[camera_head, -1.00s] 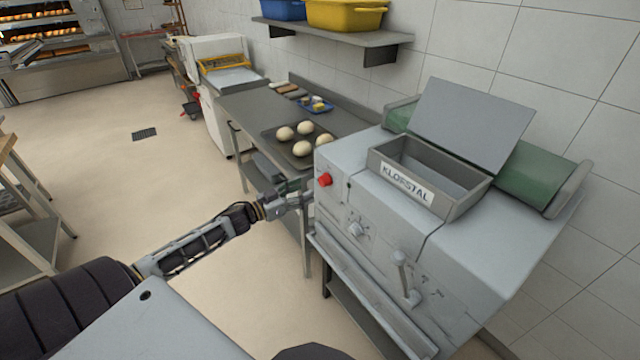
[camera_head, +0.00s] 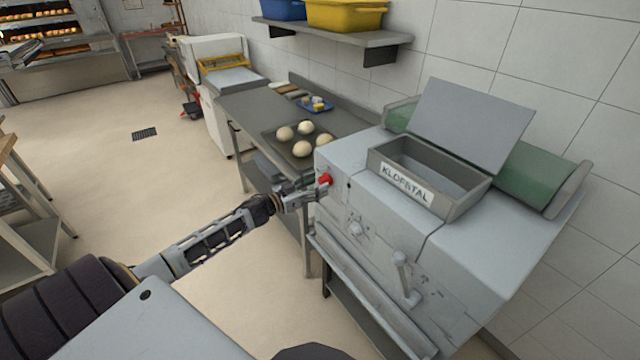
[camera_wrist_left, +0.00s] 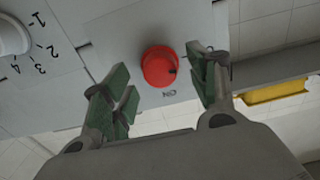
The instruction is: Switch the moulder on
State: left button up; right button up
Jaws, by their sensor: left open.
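The moulder (camera_head: 460,240) is a grey machine labelled KLOFSTAL, with an open hopper on top. Its red round knob (camera_head: 325,180) sits on the upper left of the front panel. In the left wrist view the red knob (camera_wrist_left: 160,66) has a dark mark on its lower right rim and lettering below it. My left gripper (camera_head: 312,190) is at the knob in the head view. In the left wrist view my left gripper (camera_wrist_left: 160,88) is open, its green-padded fingers on either side of the knob; I see no clear contact. My right gripper is not in view.
A numbered dial (camera_wrist_left: 12,38) shows beside the knob in the wrist view. A lever (camera_head: 403,275) sticks out of the moulder's front. A table with a tray (camera_head: 272,133) of dough balls stands behind the gripper. Open floor (camera_head: 130,200) lies to the left.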

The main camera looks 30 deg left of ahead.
pick_arm(q)
jog(key=shift+x, duration=0.9)
jog(key=c, duration=1.1)
jog(key=shift+o, duration=0.2)
